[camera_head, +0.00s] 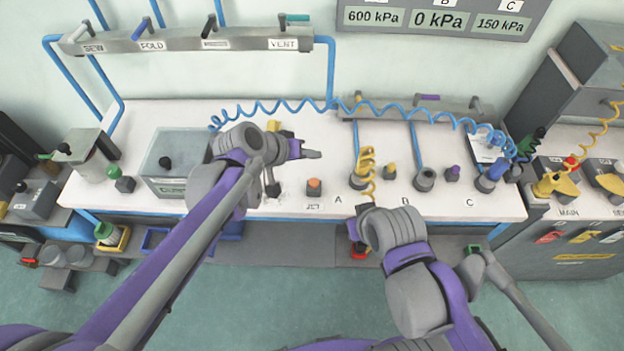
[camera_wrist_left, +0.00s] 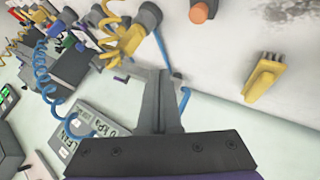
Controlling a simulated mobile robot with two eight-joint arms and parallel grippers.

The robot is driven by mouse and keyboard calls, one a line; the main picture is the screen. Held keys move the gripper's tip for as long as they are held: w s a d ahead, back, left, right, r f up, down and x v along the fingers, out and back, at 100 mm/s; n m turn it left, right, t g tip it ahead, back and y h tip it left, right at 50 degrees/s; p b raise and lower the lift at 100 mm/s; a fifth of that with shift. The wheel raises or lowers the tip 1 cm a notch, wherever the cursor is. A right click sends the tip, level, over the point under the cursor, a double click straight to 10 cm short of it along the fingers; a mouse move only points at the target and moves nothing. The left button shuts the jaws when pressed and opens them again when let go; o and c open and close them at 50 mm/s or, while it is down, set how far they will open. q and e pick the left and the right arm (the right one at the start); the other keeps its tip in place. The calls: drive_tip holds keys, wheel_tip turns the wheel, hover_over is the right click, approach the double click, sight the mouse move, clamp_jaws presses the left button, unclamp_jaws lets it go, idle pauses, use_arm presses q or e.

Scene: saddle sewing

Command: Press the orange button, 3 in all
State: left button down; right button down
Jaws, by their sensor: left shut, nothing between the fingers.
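The orange button (camera_head: 314,187) sits on a small grey base on the white bench, just behind the JET label. It also shows at the top edge of the left wrist view (camera_wrist_left: 199,12). My left gripper (camera_head: 316,154) is shut and empty, above the bench and farther back than the button, apart from it. Its closed fingers show in the left wrist view (camera_wrist_left: 160,102). My right arm's end (camera_head: 358,232) is at the bench's front edge, right of the button. Its fingers cannot be made out.
Right of the button stand a yellow coiled hose (camera_head: 366,165) and grey sockets by labels A, B and C. A yellow fixture (camera_wrist_left: 264,78) stands on the bench near my left gripper. A grey tank (camera_head: 165,160) is at left. A blue coiled hose (camera_head: 290,106) spans the back.

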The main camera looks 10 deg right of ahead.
sight(311, 185)
use_arm(q)
drive_tip(key=shift+f, duration=0.1)
